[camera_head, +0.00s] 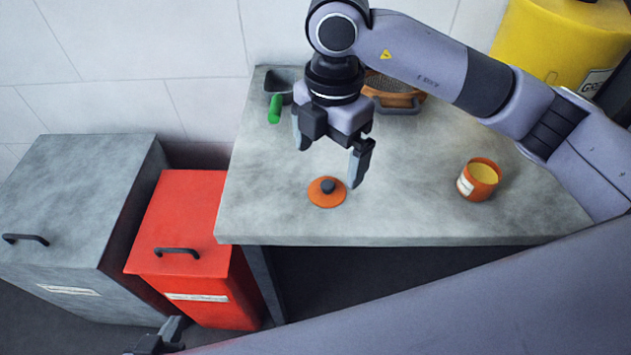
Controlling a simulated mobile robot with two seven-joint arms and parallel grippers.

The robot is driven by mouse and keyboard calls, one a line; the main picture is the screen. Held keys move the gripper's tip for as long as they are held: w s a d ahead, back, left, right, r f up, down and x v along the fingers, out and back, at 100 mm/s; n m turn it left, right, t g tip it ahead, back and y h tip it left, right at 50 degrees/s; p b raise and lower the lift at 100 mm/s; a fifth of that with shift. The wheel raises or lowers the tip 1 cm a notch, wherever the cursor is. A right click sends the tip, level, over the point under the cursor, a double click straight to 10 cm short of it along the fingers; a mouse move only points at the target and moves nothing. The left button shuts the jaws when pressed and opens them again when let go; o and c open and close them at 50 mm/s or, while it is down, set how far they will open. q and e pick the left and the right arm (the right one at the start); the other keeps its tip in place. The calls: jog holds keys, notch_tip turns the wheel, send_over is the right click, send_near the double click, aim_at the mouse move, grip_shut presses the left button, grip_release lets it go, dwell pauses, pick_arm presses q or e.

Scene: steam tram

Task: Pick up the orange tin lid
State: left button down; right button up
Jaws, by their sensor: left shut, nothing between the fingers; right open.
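The orange tin lid (318,198), a round disc with a dark knob, lies flat on the grey table (420,225) near its front edge. My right gripper (331,158) points down, open and empty, with its fingers apart. It appears just above and behind the lid; its exact height is hard to tell. An orange tin (478,182) with yellow contents and a pale label stands to the right on the table. My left gripper (172,334) is shut and empty at the bottom edge, low in front of the red bin, partly cut off.
A dark scoop with a green handle (274,109) and an orange-brown container (405,88) stand at the table's back. A yellow canister (545,45) is at the back right. A red bin (185,230) and a grey bin (75,200) stand left of the table.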

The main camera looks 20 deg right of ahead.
aim_at(328, 182)
jog(key=shift+w+d+f, duration=0.1)
jog(key=shift+w+d, duration=0.05)
jog(key=shift+f, duration=0.3)
notch_tip(328, 182, down, 6)
jog(key=shift+f, duration=0.15)
jog(key=shift+c, duration=0.3)
jog(key=c, duration=1)
